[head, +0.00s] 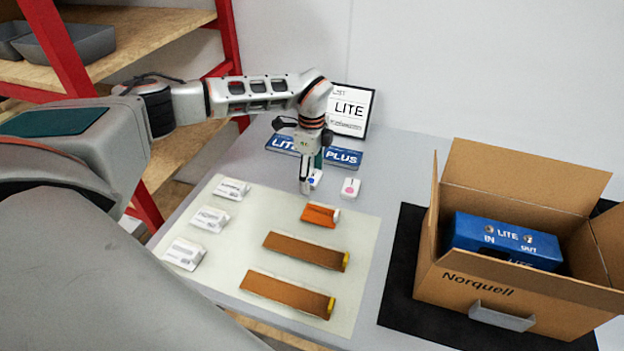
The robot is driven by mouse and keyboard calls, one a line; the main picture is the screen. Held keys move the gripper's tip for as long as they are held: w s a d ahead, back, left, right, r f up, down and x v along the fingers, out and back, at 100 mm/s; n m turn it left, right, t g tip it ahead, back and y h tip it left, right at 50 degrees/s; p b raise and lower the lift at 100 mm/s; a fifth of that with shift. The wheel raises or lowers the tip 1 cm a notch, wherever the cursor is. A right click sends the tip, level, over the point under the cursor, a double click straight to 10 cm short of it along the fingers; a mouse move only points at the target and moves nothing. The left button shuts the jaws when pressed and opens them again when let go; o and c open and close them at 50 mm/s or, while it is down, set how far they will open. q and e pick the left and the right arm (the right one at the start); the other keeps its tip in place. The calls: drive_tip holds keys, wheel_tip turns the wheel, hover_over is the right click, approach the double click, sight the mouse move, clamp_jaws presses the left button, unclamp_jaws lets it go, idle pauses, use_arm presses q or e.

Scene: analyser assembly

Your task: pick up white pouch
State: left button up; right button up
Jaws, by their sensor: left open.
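Three white pouches with printed labels lie in a column on the left side of the pale mat: a far one (231,189), a middle one (210,219) and a near one (184,253). My left gripper (309,182) points down near the mat's far edge, to the right of the far pouch and apart from all three. It is open. A small white item with a blue dot (316,178) shows right at its fingers, partly hidden; I cannot tell whether they touch. My right gripper is not in view.
The pale mat (225,272) also bears an orange packet (320,216) and two brown strips (306,251). A white item with a pink dot (350,188) lies beyond. An open cardboard box (470,293) holding a blue unit (505,240) stands right. A LITE sign (350,108) stands behind.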

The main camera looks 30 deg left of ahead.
use_arm(q)
drive_tip(key=c, duration=1)
drive_tip(key=shift+r, duration=0.15)
